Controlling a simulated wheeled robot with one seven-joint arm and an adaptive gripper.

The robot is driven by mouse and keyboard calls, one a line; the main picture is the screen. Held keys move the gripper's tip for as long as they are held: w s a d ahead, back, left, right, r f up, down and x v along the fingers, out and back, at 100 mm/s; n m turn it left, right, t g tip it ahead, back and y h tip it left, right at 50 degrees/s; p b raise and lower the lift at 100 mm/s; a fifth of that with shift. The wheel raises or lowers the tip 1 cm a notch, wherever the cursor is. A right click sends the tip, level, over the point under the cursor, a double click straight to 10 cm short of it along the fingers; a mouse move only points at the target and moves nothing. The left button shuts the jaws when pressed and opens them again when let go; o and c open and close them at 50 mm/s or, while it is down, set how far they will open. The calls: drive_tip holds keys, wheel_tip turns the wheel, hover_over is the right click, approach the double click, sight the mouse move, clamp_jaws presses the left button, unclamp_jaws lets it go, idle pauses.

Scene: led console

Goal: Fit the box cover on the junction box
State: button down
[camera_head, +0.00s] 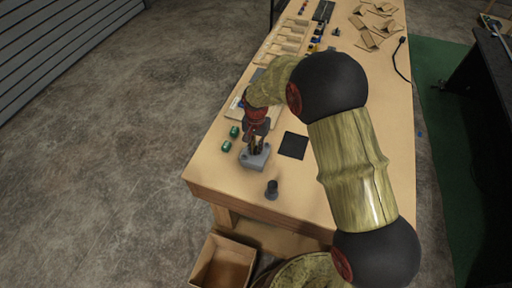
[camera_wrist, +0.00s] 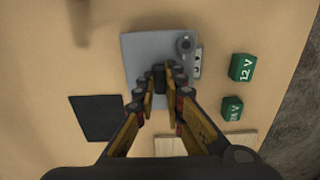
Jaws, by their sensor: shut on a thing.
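My gripper (camera_head: 257,147) points down over a grey box-shaped thing (camera_head: 262,160) near the table's near end. In the wrist view, its fingers (camera_wrist: 159,82) are closed around a small dark upright piece (camera_wrist: 158,72), which seems to be the handle of the box cover. Below it shows a flat grey top (camera_wrist: 145,48) with a round dark knob (camera_wrist: 185,44) and a small pale label at its right side. I cannot tell the cover's edge from the junction box, nor whether they touch. The fingers hide part of the near side.
A black square pad (camera_head: 293,145) lies just right of the grey box. Two green blocks, one marked 12 V (camera_wrist: 242,67) and another below it (camera_wrist: 232,108), lie on the other side. A dark cylinder (camera_head: 272,189) stands near the front edge. Trays and small parts (camera_head: 285,45) fill the far end.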

drive_tip(key=c, duration=1.8)
unclamp_jaws()
wheel_tip(320, 180, up, 12)
